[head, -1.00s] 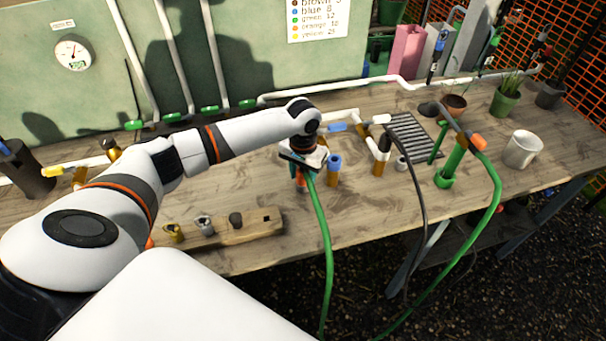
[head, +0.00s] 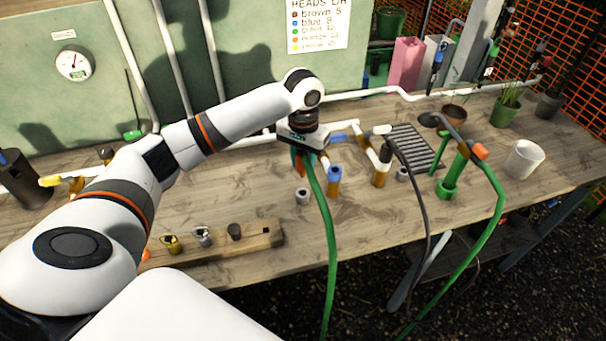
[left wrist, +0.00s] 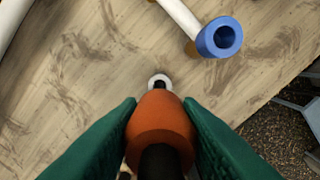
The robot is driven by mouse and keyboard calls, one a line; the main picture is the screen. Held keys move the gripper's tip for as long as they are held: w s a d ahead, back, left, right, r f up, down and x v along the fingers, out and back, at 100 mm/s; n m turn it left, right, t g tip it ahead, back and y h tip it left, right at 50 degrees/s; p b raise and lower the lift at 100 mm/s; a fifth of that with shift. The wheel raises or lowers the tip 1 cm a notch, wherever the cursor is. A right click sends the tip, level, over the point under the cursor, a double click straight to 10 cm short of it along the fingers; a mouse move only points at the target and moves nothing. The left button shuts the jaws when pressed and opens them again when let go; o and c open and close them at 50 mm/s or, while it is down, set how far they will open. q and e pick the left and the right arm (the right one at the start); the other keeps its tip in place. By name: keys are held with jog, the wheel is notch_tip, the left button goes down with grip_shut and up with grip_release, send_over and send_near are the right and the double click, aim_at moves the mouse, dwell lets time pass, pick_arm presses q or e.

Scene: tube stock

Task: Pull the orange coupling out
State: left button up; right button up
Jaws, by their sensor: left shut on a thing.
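The orange coupling (left wrist: 160,128) is between the green fingers of my left gripper (left wrist: 160,135) in the left wrist view; the gripper is shut on it. In the head view my left gripper (head: 307,160) is above the table, left of the blue-topped post (head: 334,182). A short grey ring socket (head: 302,197) stands on the table below it, and there is a visible gap between them. The socket also shows in the left wrist view (left wrist: 160,82), just beyond the coupling's tip. My right gripper is not in view.
A green hose (head: 325,240) hangs from near the gripper over the table's front edge. A wooden block (head: 265,243) with several fittings lies at front left. The front middle of the table (head: 260,210) is clear.

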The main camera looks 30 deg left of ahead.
pick_arm(q)
jog(key=shift+r, duration=0.55)
jog(key=shift+r+p, duration=2.5)
jog(key=shift+p, duration=0.9)
